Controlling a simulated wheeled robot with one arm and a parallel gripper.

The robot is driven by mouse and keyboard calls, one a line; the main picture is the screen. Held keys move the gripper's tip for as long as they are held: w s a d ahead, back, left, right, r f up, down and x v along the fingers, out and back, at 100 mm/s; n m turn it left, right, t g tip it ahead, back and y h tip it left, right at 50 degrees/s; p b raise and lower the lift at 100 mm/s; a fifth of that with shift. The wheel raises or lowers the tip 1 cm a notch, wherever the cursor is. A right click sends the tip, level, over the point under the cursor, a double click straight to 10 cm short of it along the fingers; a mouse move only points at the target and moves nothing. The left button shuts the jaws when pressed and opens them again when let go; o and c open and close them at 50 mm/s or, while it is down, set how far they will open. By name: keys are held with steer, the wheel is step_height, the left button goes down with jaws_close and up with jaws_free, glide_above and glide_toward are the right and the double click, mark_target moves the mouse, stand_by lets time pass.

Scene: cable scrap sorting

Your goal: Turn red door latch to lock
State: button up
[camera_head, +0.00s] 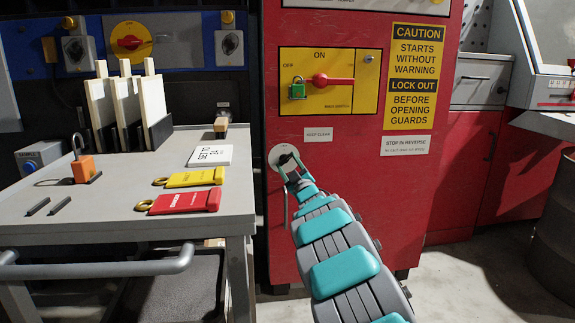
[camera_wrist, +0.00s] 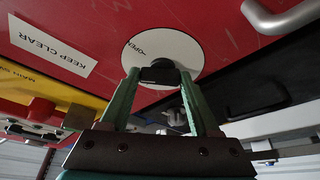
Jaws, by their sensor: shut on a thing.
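The door latch is a dark knob (camera_wrist: 158,74) on a round white plate (camera_wrist: 188,50) marked "OPEN", set in the red cabinet door (camera_head: 333,210). My gripper (camera_head: 290,169) reaches up to the plate (camera_head: 276,154) in the head view. In the wrist view my gripper's green fingers (camera_wrist: 160,85) are shut on the knob, one on each side. The knob's exact turn angle is hard to tell, as the fingers cover part of it. In the head view the knob is mostly hidden by my gripper.
Above is a yellow switch panel (camera_head: 295,100) with a red handle (camera_head: 333,80) and green padlock (camera_head: 297,89). A grey cart (camera_head: 110,216) at left carries red and yellow tags (camera_head: 195,178) and an orange padlock (camera_head: 83,167). A door handle (camera_wrist: 285,17) shows in the wrist view.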

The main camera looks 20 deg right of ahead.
steer(key=n+y, duration=0.1)
steer(key=n, duration=0.1)
steer(key=n+g, duration=0.1)
steer(key=n, duration=0.1)
steer(key=n+y+p, duration=0.1)
steer(key=n, duration=0.1)
steer(key=shift+d+r+n+g+y, duration=0.15)
steer(key=shift+r+n+g+y, duration=0.15)
steer(key=shift+r+n, duration=0.1)
steer(key=shift+n+g+p, duration=0.6)
steer(key=shift+n+g, duration=0.4)
steer(key=shift+n, duration=1.3)
steer(key=o, duration=1.4)
steer(key=shift+c, duration=0.2)
steer(key=shift+s, duration=0.1)
steer(key=s, duration=0.7)
steer(key=shift+s+d, duration=0.3)
